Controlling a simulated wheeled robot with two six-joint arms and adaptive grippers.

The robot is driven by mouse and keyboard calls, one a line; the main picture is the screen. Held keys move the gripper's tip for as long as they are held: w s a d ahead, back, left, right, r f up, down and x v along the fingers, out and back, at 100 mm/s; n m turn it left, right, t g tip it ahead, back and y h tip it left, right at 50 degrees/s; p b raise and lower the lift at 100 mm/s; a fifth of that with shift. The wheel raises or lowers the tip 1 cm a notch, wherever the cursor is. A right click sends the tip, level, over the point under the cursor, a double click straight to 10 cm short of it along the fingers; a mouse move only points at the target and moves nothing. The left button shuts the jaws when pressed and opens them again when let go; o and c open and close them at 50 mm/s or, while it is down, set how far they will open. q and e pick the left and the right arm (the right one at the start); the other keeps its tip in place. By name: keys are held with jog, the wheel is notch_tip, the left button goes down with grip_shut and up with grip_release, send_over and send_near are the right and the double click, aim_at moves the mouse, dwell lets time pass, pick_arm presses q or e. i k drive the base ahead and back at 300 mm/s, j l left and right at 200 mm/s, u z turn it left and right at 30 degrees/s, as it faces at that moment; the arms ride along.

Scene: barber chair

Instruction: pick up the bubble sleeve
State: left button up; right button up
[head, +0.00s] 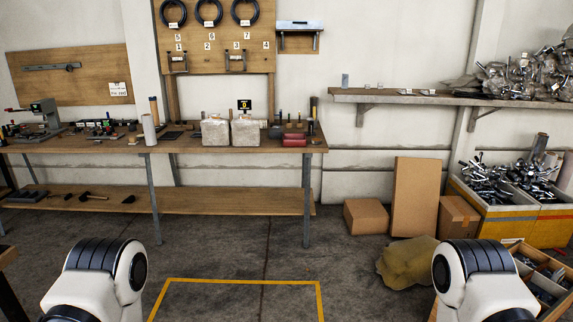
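I cannot tell for sure which thing is the bubble sleeve. Two pale, cloudy wrapped blocks stand side by side on the workbench (90,148) in the head view, a left block (215,132) and a right block (246,132); their wrapping may be bubble film. A white upright roll (149,130) stands left of them on the same bench. Only the upper links of both my arms show at the bottom edge. Neither gripper is in view, and both are far from the bench in the picture.
A yellow floor outline (240,281) lies on clear floor before the bench. Cardboard boxes (414,196), a tan sack (407,262) and bins of metal parts (495,190) stand at right. A wall shelf (400,97) holds clear-bagged parts (520,75). Tools lie on the bench's lower shelf (230,201).

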aim_at(245, 130)
jog(key=i+u, duration=0.1)
jog(key=i, duration=0.45)
jog(key=i+l+u, duration=0.1)
jog(key=i, duration=0.4)
jog(key=i+l+u, duration=0.1)
jog(key=i, duration=0.45)
jog(key=i+l, duration=0.2)
jog(key=i, duration=0.3)
jog(key=i+l+u, duration=0.15)
jog(key=i, duration=0.4)
